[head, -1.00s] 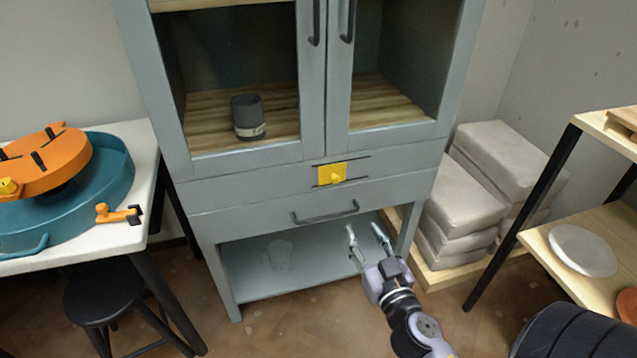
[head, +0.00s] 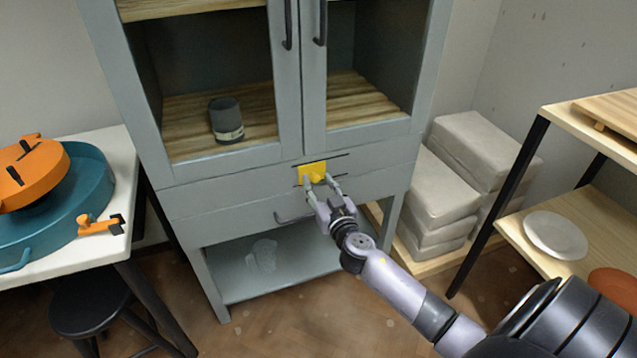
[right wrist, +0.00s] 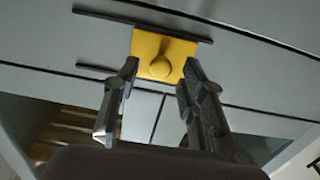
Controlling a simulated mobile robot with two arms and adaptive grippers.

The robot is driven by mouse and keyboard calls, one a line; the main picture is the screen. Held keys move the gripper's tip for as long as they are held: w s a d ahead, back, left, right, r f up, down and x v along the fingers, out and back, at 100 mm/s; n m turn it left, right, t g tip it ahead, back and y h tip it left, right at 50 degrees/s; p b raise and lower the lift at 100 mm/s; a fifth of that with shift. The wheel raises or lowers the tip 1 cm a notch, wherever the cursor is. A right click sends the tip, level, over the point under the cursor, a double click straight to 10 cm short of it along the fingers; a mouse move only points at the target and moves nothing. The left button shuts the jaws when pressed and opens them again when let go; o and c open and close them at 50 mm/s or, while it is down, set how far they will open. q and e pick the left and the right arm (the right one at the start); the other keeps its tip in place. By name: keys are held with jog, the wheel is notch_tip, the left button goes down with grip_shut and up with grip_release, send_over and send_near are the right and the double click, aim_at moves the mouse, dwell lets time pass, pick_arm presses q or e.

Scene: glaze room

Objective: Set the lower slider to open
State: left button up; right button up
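The slider is a yellow plate (head: 312,172) with a round knob, set between two dark horizontal rails (right wrist: 160,12) on the front of the grey cabinet (head: 240,195). The knob (right wrist: 161,67) shows clearly in the right wrist view. My right gripper (head: 322,184) is right in front of the slider. Its two fingers are apart, one on each side below the knob in the right wrist view (right wrist: 155,85), with nothing seen between them. I cannot tell whether a fingertip touches the plate. My left gripper is not in view.
Glass doors with dark handles (head: 288,25) are above the slider; a drawer handle (head: 292,218) is below, partly hidden by my arm. A wooden shelf (head: 520,225) with plates stands right, beside stacked grey bags (head: 445,190). A white table (head: 120,170) stands left.

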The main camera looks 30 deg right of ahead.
jog(key=shift+w+d, duration=0.1)
jog(key=shift+w, duration=0.2)
jog(key=shift+c, duration=0.4)
grip_shut()
dwell(0.3)
